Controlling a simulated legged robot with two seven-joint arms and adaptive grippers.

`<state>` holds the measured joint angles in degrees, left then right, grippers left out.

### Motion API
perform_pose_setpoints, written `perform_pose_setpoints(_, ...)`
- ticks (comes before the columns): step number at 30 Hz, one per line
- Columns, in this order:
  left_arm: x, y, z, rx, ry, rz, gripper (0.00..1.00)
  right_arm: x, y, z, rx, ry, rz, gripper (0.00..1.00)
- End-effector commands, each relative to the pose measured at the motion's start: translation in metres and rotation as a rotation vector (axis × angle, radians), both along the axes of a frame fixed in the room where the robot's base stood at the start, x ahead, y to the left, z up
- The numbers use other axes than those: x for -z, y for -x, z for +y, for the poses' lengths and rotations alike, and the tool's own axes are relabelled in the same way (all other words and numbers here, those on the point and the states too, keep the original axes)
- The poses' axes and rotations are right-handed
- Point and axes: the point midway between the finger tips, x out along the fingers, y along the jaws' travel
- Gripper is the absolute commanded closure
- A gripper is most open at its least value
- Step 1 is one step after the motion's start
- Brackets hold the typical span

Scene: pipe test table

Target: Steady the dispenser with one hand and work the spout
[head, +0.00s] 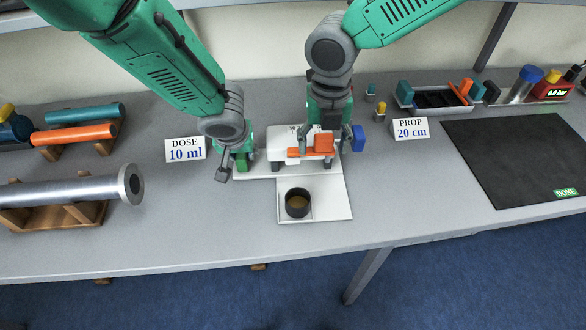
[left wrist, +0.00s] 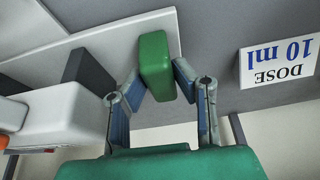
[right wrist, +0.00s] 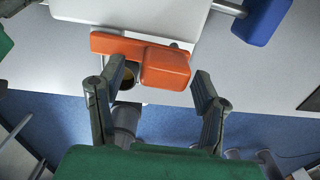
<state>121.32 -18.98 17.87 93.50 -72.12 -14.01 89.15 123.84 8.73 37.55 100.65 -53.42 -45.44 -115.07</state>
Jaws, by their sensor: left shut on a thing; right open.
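The white dispenser (head: 283,143) stands on a white base plate (head: 337,196) in the middle of the table. My left gripper (head: 236,168) is shut on the green block (left wrist: 154,66) at the dispenser's left side; one finger lies on each side of it in the left wrist view. The orange spout lever (right wrist: 163,66) is at the dispenser's front. My right gripper (right wrist: 157,82) is open above it, its fingers apart on either side of the lever's thick end. A dark round cup (head: 297,203) with brownish contents stands on the plate in front.
A blue knob (head: 358,138) sticks out at the dispenser's right. Signs read "DOSE 10 ml" (head: 186,150) and "PROP 20 cm" (head: 411,128). A metal pipe (head: 70,190) rests on wooden cradles at left. A black mat (head: 520,155) marked DONE lies right, with a tray (head: 440,99) behind.

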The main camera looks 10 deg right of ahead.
Motion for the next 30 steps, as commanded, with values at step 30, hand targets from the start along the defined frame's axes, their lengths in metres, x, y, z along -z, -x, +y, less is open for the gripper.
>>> perform_pose_setpoints(30, 0.000, -0.001, 0.002, -0.002, -0.002, -0.001, 1.00, -0.134, -0.002, -0.001, 0.000, -0.004, -0.003, 0.41)
